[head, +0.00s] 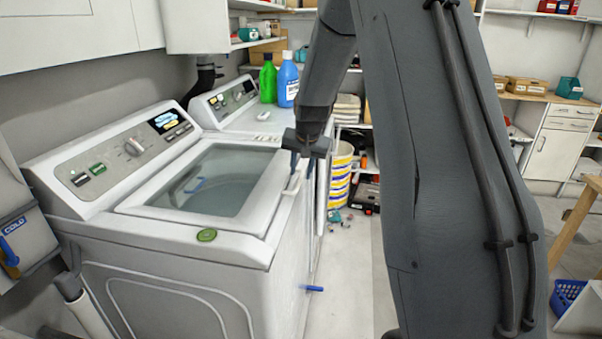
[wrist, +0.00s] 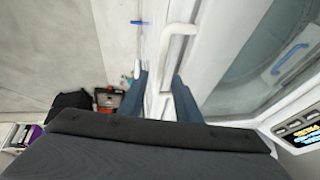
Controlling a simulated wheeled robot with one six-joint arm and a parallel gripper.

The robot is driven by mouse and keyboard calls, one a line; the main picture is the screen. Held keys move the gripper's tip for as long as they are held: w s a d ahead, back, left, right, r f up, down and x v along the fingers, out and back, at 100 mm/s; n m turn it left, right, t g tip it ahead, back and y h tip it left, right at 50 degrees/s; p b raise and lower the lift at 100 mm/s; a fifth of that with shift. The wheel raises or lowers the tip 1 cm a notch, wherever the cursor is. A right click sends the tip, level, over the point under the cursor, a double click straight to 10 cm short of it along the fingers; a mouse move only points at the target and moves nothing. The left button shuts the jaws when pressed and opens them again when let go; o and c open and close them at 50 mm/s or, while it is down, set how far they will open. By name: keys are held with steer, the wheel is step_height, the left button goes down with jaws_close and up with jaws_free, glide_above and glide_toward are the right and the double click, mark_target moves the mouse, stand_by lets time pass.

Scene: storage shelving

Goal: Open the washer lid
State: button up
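The white top-loading washer (head: 170,240) stands at left with its glass-topped lid (head: 212,178) down and shut. A white lid handle (head: 291,184) sits at the lid's front edge, on the right in the head view. My gripper (head: 304,165) is at the front edge, by the far end of this handle. In the wrist view the handle (wrist: 178,32) runs down toward the space between my two fingers (wrist: 160,95). The fingers are apart. I cannot tell whether the handle's end lies between them. The glass (wrist: 245,65) shows at right there.
A second white machine (head: 240,110) stands behind, with green (head: 268,80) and blue (head: 288,80) bottles on it. A yellow-and-white bucket (head: 340,175) is on the floor beyond my gripper. The floor in front is mostly clear.

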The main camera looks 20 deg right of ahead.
steer(key=shift+x, duration=1.4)
jaws_close()
